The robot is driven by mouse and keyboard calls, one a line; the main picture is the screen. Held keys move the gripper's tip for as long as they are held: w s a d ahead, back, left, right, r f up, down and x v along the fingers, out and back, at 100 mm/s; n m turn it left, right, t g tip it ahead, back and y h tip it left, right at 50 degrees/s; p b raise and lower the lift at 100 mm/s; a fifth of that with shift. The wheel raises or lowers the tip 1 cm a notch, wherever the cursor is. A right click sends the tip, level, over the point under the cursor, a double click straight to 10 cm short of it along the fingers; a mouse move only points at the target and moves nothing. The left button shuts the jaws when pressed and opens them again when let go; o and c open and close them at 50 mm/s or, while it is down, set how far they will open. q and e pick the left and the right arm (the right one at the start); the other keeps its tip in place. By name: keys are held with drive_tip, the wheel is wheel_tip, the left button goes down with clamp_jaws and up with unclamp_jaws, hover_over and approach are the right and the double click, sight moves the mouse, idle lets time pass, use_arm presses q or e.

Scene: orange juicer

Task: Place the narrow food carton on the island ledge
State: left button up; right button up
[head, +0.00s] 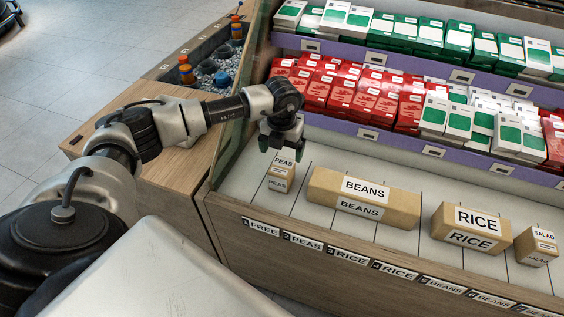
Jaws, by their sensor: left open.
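A narrow brown carton marked PEAS (280,183) stands in the leftmost part of the pale display ledge (307,148). My left gripper (283,146) points down just above and behind this carton in the picture. Its fingers are open, and I see nothing held in them. Whether a fingertip touches the carton top cannot be told. Another small carton, marked SALAD (535,246), stands at the far right of the ledge. My right gripper is not in view.
A long BEANS carton (335,199) and a RICE carton (462,227) stand right of the peas. Red (345,97) and green-white (420,34) packs fill shelves behind. A glass side panel (240,120) edges the ledge. A wooden counter (165,170) with an inset bin stands left.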

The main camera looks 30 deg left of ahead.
use_arm(q)
drive_tip(key=shift+r, duration=2.35)
